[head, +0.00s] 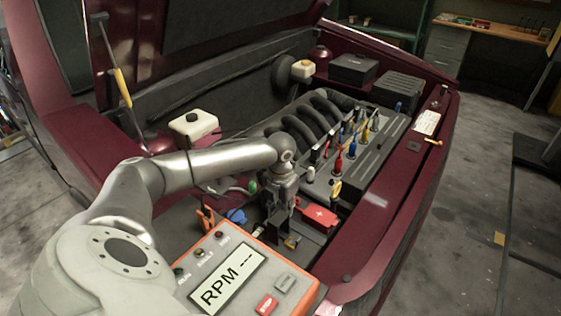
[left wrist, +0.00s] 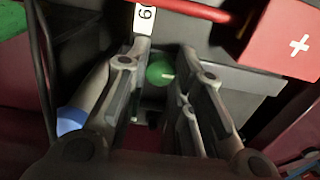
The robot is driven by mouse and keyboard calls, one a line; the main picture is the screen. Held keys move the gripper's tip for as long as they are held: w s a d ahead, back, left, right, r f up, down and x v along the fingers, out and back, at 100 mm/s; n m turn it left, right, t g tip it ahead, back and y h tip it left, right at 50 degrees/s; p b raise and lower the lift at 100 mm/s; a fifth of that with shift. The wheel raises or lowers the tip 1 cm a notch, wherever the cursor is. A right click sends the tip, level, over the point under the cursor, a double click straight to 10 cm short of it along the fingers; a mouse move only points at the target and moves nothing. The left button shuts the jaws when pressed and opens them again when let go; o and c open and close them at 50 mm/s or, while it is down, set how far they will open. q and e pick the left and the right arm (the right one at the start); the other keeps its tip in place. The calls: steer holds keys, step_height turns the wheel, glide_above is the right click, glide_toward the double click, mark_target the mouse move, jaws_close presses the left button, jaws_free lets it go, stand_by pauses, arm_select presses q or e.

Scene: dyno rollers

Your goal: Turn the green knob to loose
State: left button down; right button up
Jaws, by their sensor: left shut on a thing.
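The green knob (left wrist: 160,70) is a small round knob with a pale mark on its right side. In the left wrist view it sits between the fingers of my left gripper (left wrist: 161,78), which is shut on it. In the head view my left gripper (head: 278,222) points down into the engine bay at its near end and hides the knob. My right gripper is in neither view.
A red box with a white plus (head: 318,215) is right of the gripper; it also shows in the left wrist view (left wrist: 290,42). A blue part (head: 237,215) is on its left. The orange RPM panel (head: 235,275) is in front. Coloured-handled parts (head: 352,148) stand farther back.

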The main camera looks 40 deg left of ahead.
arm_select(q)
steer(key=shift+w+r, duration=0.1)
stand_by(0.4)
steer(key=c, duration=1.2)
jaws_free()
step_height(320, 180, up, 12)
